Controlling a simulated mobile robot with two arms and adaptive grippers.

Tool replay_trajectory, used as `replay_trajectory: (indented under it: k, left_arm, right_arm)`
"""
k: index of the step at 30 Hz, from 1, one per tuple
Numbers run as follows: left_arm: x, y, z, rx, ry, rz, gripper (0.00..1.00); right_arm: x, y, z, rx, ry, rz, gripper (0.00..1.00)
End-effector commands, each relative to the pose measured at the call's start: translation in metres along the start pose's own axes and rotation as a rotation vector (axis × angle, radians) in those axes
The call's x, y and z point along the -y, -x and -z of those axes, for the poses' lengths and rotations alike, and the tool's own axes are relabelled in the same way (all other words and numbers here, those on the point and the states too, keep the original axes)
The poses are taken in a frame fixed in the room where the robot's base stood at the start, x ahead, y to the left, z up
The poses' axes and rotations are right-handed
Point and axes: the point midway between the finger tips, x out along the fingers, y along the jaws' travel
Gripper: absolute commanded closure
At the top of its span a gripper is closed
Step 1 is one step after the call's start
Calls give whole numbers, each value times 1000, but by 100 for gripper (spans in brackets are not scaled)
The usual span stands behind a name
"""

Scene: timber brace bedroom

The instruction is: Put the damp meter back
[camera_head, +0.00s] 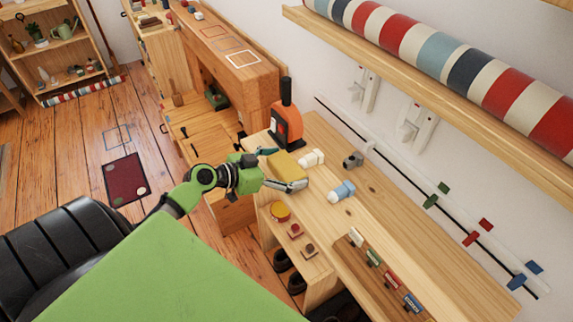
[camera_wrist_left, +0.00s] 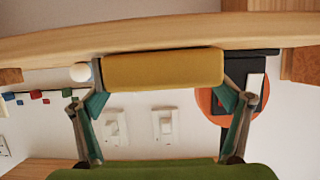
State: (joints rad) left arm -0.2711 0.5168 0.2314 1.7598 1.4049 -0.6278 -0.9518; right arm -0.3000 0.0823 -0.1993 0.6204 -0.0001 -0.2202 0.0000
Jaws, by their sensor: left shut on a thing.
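My left gripper (camera_head: 281,168) is shut on a yellow, box-shaped thing (camera_head: 288,164), over the near left part of the wooden bench top. The yellow thing also shows in the left wrist view (camera_wrist_left: 163,68), lying lengthwise between the two fingers. No label shows, so I cannot tell for sure that it is the damp meter. An orange and black device with a tall black top (camera_head: 287,122) stands upright on the bench just behind the gripper. My right gripper is not in view.
A white bottle-like thing (camera_head: 311,158), a grey piece (camera_head: 353,160) and a blue and white bottle-like thing (camera_head: 342,191) are on the bench. Coloured items sit in a recess (camera_head: 388,277) at the front. A shelf (camera_head: 430,90) with a striped roll overhangs the wall side.

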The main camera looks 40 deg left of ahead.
Motion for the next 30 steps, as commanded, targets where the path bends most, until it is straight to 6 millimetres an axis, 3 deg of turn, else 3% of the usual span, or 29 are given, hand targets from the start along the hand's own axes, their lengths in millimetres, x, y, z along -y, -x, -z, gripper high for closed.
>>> replay_trajectory:
  k: [7,8,9,21,30]
  left_arm:
    - [0,-1,-2,-1,-1,1,38]
    - [0,-1,-3,0,0,0,6]
    - [0,0,-2,0,0,0,0]
    - [0,3,-1,1,0,1,0]
    - [0,51,-4,3,-1,1,0]
  right_arm:
    - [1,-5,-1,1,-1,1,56]
    - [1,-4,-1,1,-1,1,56]
    - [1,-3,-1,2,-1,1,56]
    - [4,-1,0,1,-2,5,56]
    - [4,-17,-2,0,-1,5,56]
